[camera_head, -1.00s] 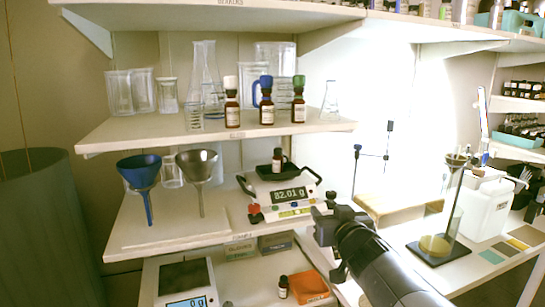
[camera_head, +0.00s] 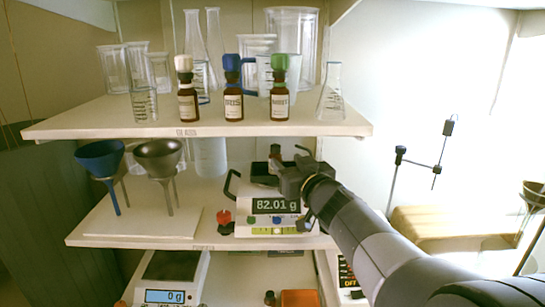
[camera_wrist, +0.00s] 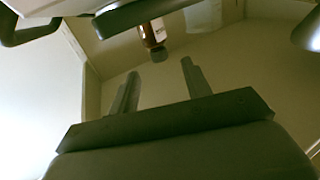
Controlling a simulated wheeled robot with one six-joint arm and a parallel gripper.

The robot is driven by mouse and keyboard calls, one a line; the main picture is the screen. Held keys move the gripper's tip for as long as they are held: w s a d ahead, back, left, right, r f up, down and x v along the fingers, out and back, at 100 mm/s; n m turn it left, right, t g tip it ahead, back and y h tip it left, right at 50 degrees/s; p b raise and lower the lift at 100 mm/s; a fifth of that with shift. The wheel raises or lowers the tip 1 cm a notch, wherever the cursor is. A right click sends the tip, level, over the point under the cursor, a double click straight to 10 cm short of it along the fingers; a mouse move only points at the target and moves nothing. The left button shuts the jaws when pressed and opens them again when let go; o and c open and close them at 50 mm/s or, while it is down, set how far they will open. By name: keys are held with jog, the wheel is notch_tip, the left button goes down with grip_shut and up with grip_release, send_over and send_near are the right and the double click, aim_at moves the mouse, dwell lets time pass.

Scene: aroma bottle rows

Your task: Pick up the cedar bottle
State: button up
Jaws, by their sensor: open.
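Three brown bottles stand on the upper shelf in the head view: one with a white cap (camera_head: 187,100), one with a blue cap (camera_head: 233,100) and one with a green cap (camera_head: 279,98). I cannot tell from the labels which is cedar. A dark-capped bottle (camera_head: 275,158) stands on the scale (camera_head: 270,222), partly hidden by my gripper (camera_head: 287,177). In the wrist view, a brown bottle with a grey cap (camera_wrist: 153,35) appears upside down beyond my open fingers (camera_wrist: 160,85), apart from them. Nothing is between the fingers.
The scale reads 82.01 g. A blue funnel (camera_head: 100,160) and a grey funnel (camera_head: 160,158) stand left of it. Clear glassware (camera_head: 330,95) crowds the upper shelf (camera_head: 90,122), whose edge is above my gripper. A second scale (camera_head: 172,280) is below.

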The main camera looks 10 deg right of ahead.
aim_at(276, 152)
jog(key=w, duration=0.2)
jog(key=w+a, duration=0.1)
jog(key=w, duration=0.2)
jog(key=shift+w+a+r, duration=0.1)
jog(key=shift+w+a, duration=0.05)
jog(key=shift+w, duration=0.8)
jog(key=shift+w+a, duration=0.2)
jog(key=shift+w, duration=0.75)
jog(key=shift+w+a+r, duration=0.1)
jog(key=shift+w+a, duration=0.05)
jog(key=shift+w, duration=0.8)
